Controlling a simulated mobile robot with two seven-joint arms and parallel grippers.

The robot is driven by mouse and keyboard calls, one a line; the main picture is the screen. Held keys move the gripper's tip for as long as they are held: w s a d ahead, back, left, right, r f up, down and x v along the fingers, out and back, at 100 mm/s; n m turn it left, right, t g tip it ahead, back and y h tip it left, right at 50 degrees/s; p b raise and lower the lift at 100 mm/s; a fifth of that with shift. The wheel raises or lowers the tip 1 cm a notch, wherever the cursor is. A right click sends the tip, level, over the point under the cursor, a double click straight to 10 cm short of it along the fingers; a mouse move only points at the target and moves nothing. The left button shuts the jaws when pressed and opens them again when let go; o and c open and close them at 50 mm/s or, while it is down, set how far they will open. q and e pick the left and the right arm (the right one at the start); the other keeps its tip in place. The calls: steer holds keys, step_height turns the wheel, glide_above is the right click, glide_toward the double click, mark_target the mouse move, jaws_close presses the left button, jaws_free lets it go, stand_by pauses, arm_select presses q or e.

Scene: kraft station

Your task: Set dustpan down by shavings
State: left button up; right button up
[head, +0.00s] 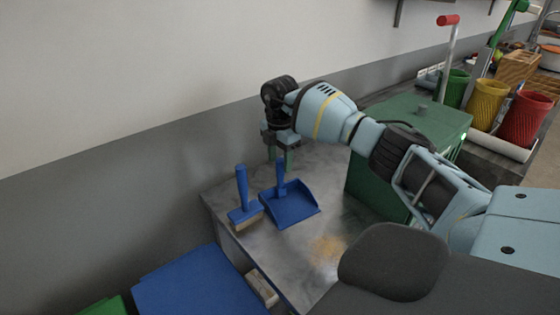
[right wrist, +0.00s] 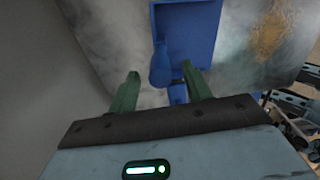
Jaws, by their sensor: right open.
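The blue dustpan (head: 292,210) rests flat on the grey worktop, its handle (head: 281,178) standing up at the back. My right gripper (head: 281,157) is open above the handle, with its green fingers pointing down. In the right wrist view, the handle top (right wrist: 160,68) shows between and just beyond the open fingertips (right wrist: 161,74); I cannot tell if they touch it. The pan (right wrist: 190,32) lies above it. Tan shavings (head: 327,247) lie on the worktop in front of the pan and to its right; they also show in the wrist view (right wrist: 272,32). My left gripper is not in view.
A blue-handled brush (head: 242,200) stands left of the dustpan. A green box (head: 415,120) stands at the right under my right arm. Green, yellow and red bins (head: 525,118) stand farther right. A blue surface (head: 200,285) is below the worktop's left edge.

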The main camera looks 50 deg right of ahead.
step_height(320, 180, up, 6)
steer(key=shift+f, duration=0.2)
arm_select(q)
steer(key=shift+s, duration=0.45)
arm_select(e)
steer(key=shift+r, duration=0.6)
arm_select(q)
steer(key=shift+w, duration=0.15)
